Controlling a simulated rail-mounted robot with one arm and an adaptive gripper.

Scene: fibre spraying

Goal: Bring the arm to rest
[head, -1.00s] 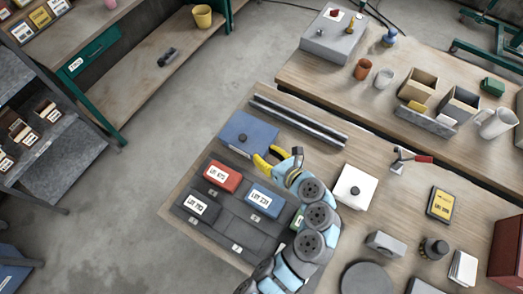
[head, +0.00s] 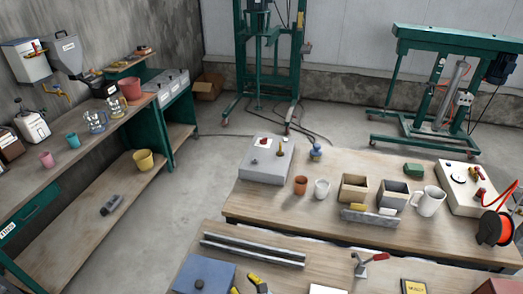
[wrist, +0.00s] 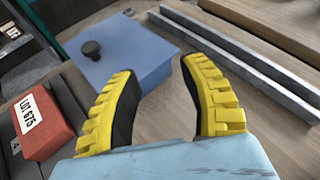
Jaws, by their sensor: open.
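My gripper (wrist: 160,108) shows in the wrist view with its two yellow, dark-padded fingers spread apart. It is open, with nothing between the fingers. Past the fingertips is a blue box (wrist: 150,50) with a dark knob on top. In the head view only the yellow tips of my gripper (head: 246,284) show at the bottom edge, to the right of the blue box (head: 203,275). The rest of the arm is out of the head view.
Long grey metal bars (head: 252,250) lie behind the blue box, and also show in the wrist view (wrist: 240,60). A red box labelled LOT 675 (wrist: 40,122) is left of my fingers.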

